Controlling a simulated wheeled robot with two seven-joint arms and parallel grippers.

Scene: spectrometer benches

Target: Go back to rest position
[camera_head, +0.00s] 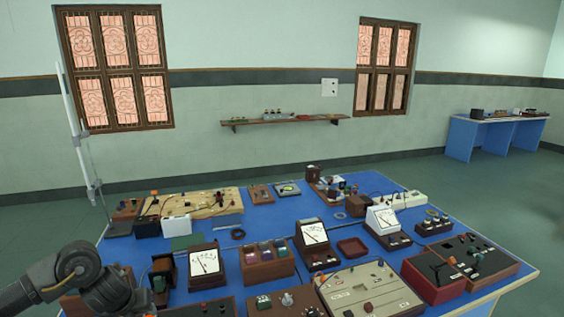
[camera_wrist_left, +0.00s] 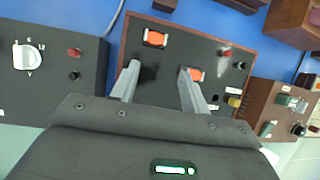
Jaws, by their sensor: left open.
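My left arm comes in from the left edge of the head view, low at the near left corner of the blue table (camera_head: 335,209). My left gripper shows in the left wrist view (camera_wrist_left: 157,75), with its two grey fingers spread apart and nothing between them. It is over a brown-edged dark panel box (camera_wrist_left: 215,60) with orange switches, a red knob and black knobs. I cannot tell whether the fingertips touch the panel. In the head view the fingers are hidden by the arm or the frame edge. My right gripper is not in view.
White-faced meters (camera_head: 205,262) stand on the table among several wooden instrument boxes. A dark box with a dial (camera_wrist_left: 48,62) is beside the panel. A tall white stand (camera_head: 78,135) rises at the table's left. Open floor (camera_head: 40,215) lies left of the table.

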